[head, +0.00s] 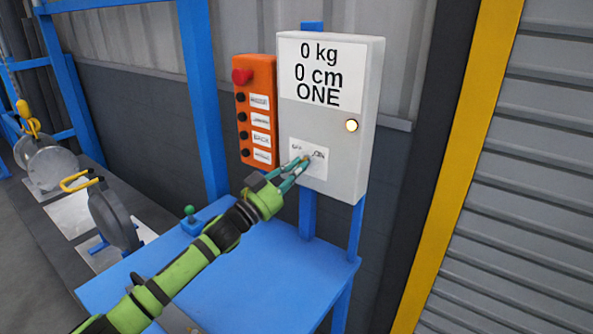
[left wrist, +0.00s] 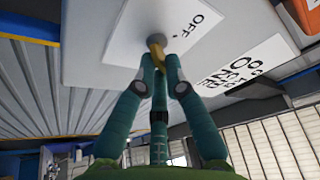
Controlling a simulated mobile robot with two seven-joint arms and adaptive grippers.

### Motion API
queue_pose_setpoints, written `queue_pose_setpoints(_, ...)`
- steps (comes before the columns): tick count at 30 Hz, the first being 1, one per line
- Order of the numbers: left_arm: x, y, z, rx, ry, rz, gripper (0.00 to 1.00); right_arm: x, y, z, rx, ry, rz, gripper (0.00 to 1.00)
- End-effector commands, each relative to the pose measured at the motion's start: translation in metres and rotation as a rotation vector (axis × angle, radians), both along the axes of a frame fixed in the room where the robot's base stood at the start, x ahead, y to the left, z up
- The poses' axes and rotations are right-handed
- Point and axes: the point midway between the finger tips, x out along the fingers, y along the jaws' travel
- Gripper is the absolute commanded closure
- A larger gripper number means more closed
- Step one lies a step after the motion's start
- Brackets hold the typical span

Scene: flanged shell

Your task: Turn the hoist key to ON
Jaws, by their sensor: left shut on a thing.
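The hoist key (left wrist: 156,44) is a small brass-coloured piece in a round grey lock on a white label plate (head: 316,172). The plate is low on the front of a light grey control box (head: 345,95). In the head view OFF is at the plate's left and ON at its right; the fingers largely hide the key there. My left gripper (head: 303,163) reaches the plate from below left. In the left wrist view its teal fingertips (left wrist: 158,68) are shut on the key. Which way the key points is hard to tell. My right gripper is not in view.
The box display (head: 320,75) reads 0 kg, 0 cm, ONE, and a round lamp (head: 351,125) glows beside it. An orange button panel (head: 256,112) with a red knob is at its left. A blue table (head: 250,265) lies below; steel flanged parts (head: 115,220) stand at left.

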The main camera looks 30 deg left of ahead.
Motion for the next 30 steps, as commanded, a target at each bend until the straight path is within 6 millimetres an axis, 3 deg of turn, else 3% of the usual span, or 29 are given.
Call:
queue_pose_setpoints(12, 0.0005, 0.0016, 0.0011, 0.216, -0.031, 0.001, 1.0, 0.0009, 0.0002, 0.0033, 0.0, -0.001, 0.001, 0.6)
queue_pose_setpoints(30, 0.0005, 0.0019, 0.0012, 0.253, -0.037, 0.0, 1.0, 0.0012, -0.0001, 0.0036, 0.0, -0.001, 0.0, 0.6)
